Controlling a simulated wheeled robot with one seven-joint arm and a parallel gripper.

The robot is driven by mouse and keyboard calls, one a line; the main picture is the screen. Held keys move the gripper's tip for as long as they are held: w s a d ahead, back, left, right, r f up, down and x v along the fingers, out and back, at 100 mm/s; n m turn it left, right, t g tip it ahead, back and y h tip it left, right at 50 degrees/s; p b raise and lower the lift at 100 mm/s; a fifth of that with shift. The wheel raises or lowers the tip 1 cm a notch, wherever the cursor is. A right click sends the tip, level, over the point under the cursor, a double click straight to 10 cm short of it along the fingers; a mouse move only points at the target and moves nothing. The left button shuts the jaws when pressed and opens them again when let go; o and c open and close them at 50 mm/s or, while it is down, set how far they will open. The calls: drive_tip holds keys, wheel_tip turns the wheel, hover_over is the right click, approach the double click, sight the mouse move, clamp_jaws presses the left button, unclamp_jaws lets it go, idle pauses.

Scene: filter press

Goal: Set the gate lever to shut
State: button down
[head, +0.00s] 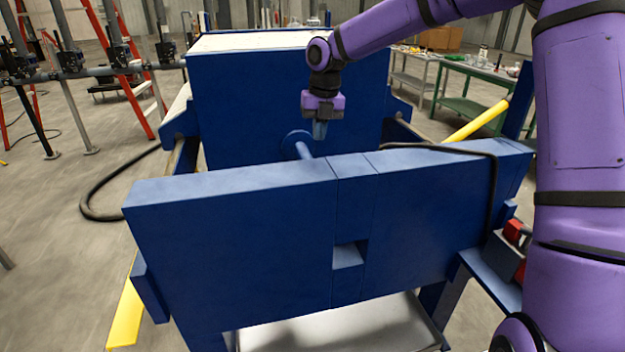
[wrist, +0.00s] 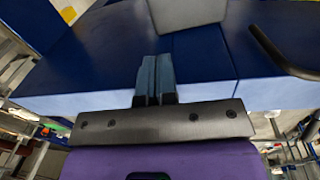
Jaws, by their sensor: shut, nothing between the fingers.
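The filter press shows as a large blue rear block (head: 235,100) and a blue front plate (head: 230,215) with a square opening (head: 349,255). I cannot make out for certain which part is the gate lever, so its setting cannot be told. My gripper (head: 320,131) points down above the gap between the block and the plate, near a blue round-ended rod (head: 298,146). In the wrist view its two grey-blue fingers (wrist: 155,80) are together with nothing between them, over blue surfaces.
A black hose (head: 493,185) lies over the plate's right part. A yellow bar (head: 476,122) slants at the right, and a red part (head: 513,232) sits near my arm. A pale tray (head: 345,328) is below the plate. A green bench (head: 468,108) stands behind; open floor is left.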

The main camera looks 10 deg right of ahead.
drive_tip(key=shift+n, duration=0.3)
drive_tip(key=f, duration=0.4)
drive_tip(key=a+f, duration=0.1)
drive_tip(key=f, duration=0.9)
drive_tip(key=shift+w+a+f, duration=0.1)
drive_tip(key=shift+w+a, duration=0.15)
drive_tip(key=shift+w, duration=0.1)
drive_tip(key=shift+f, duration=0.1)
